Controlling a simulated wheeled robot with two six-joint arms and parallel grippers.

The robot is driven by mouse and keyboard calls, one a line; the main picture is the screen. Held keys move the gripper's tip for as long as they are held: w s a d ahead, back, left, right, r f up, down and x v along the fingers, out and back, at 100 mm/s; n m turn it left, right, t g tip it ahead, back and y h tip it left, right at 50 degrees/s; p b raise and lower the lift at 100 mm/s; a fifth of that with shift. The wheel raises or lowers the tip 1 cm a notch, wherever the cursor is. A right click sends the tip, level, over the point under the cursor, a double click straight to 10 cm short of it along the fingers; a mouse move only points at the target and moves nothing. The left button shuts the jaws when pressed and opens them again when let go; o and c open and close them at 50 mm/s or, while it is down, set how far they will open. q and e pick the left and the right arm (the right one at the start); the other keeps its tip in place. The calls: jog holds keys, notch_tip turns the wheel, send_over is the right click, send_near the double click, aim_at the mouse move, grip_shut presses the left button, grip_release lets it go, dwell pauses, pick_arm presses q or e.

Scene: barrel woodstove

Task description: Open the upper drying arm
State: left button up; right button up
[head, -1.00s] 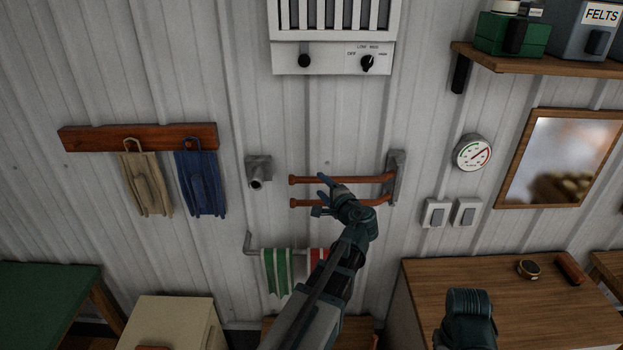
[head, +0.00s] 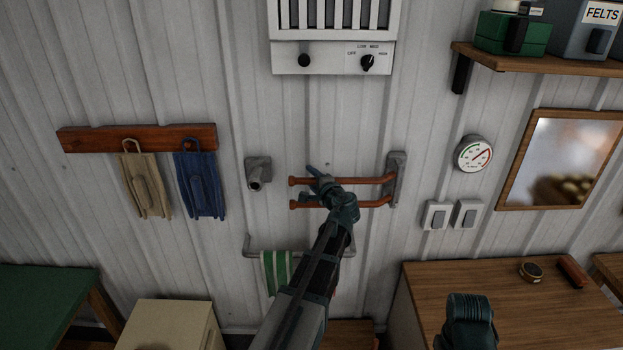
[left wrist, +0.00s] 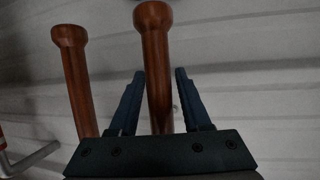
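The upper drying arm (head: 366,180) is an orange-brown rod reaching left from a grey wall bracket (head: 397,178). The lower drying arm (head: 378,202) runs below it, roughly parallel; it shows at the left of the left wrist view (left wrist: 76,85). My left gripper (head: 311,183) is at the rods near their knobbed free ends. In the left wrist view the open fingers (left wrist: 155,100) stand on either side of the upper drying arm (left wrist: 156,65), with gaps showing on both sides. My right gripper's fingers are not visible; only a dark part of that arm shows at the lower right.
A grey wall fitting (head: 257,172) is left of the rods. A rail with a green striped towel (head: 275,270) hangs below. A heater (head: 333,50) is above.

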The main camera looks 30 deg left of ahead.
pick_arm(q)
grip_shut()
dwell(1.2)
